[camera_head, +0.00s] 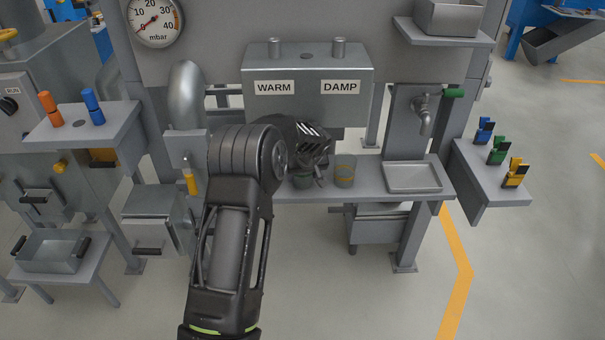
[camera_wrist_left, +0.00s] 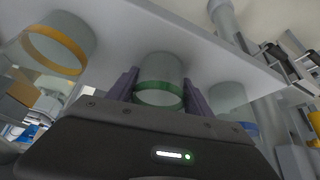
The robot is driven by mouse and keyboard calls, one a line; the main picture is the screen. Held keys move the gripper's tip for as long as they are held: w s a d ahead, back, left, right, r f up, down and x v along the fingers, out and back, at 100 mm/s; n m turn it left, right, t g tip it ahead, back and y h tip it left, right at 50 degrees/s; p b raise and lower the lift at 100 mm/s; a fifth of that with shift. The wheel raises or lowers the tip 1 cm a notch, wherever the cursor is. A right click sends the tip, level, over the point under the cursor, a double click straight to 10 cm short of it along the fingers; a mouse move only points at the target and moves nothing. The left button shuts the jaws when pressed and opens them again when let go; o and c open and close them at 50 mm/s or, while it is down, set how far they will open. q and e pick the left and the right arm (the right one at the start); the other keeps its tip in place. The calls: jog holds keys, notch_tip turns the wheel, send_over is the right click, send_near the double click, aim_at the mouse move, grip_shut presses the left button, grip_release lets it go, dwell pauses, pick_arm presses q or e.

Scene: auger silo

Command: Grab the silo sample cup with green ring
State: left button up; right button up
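The sample cup with the green ring (camera_wrist_left: 160,75) is a clear cup with a green band, seen in the left wrist view between the two fingers of my left gripper (camera_wrist_left: 161,88). The fingers stand on either side of the cup, apart; no firm contact shows. A cup with an orange ring (camera_head: 345,170) stands just right, also in the wrist view (camera_wrist_left: 58,45). A blue-ring cup (camera_wrist_left: 232,108) shows there too. My right gripper is out of view.
The grey shelf (camera_head: 375,188) carries the cups and a shallow tray (camera_head: 412,177) at right. The WARM/DAMP box (camera_head: 307,88) hangs above. A tap (camera_head: 424,110) is above the tray. A side shelf (camera_head: 485,178) holds blue, green and yellow clips.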

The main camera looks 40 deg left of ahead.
pick_arm(q)
jog(key=c, duration=0.8)
jog(key=shift+r, duration=0.15)
jog(key=shift+c, duration=0.2)
jog(key=shift+r, duration=0.55)
jog(key=s+d+b, duration=0.5)
jog(key=s+d, duration=0.7)
jog(key=d, duration=0.1)
jog(key=shift+d, duration=0.25)
